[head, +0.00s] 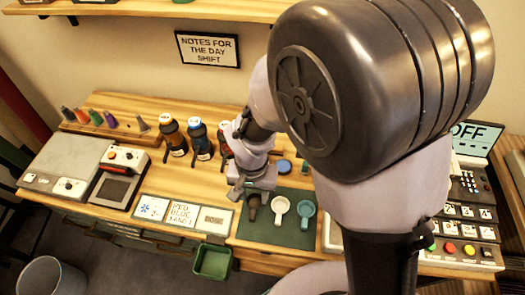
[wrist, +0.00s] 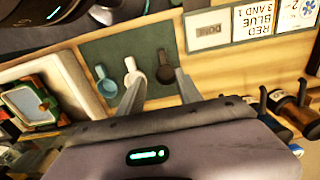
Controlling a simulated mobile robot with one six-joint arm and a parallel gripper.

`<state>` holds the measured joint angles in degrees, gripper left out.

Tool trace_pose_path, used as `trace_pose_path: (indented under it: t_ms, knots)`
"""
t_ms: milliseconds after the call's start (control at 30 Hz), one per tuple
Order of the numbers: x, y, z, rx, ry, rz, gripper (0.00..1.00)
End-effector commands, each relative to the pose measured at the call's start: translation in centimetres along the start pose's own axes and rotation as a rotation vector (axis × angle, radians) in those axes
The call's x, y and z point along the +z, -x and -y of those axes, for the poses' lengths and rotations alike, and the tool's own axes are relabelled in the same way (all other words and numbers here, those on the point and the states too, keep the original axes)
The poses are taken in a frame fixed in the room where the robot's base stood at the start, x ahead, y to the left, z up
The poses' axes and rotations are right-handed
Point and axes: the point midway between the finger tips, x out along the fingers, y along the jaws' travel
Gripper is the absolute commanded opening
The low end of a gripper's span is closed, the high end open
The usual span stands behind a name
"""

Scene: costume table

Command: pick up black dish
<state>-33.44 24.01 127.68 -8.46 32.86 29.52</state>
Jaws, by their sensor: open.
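The black dish (head: 252,206), a small dark cup-like dish with a handle, sits at the left of a row on a dark green mat (head: 281,236). In the wrist view the dish (wrist: 165,73) is at the right of that row. My gripper (head: 246,191) is open and empty above the mat, close to the dish and partly over it in the head view. In the wrist view its two fingers (wrist: 159,80) point toward the dish and the white dish. I cannot tell the height gap.
A white dish (head: 280,208) and a blue-grey dish (head: 305,211) stand right of the black one. Several bottles (head: 200,140) stand behind to the left. A blue round lid (head: 284,166) lies behind the mat. A green bin (head: 212,261) hangs at the front edge.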

Motion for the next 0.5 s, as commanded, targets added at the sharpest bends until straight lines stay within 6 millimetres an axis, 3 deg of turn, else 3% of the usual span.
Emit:
trace_pose_path:
  t_ms: [33, 133, 500]
  knots:
    - [0.1, -2.2, -0.1, 0.002, 0.000, 0.003, 0.42]
    - [0.0, -4.8, 0.0, 0.001, 0.000, 0.002, 0.42]
    - [-0.1, -9.6, 0.4, 0.001, -0.001, 0.002, 0.42]
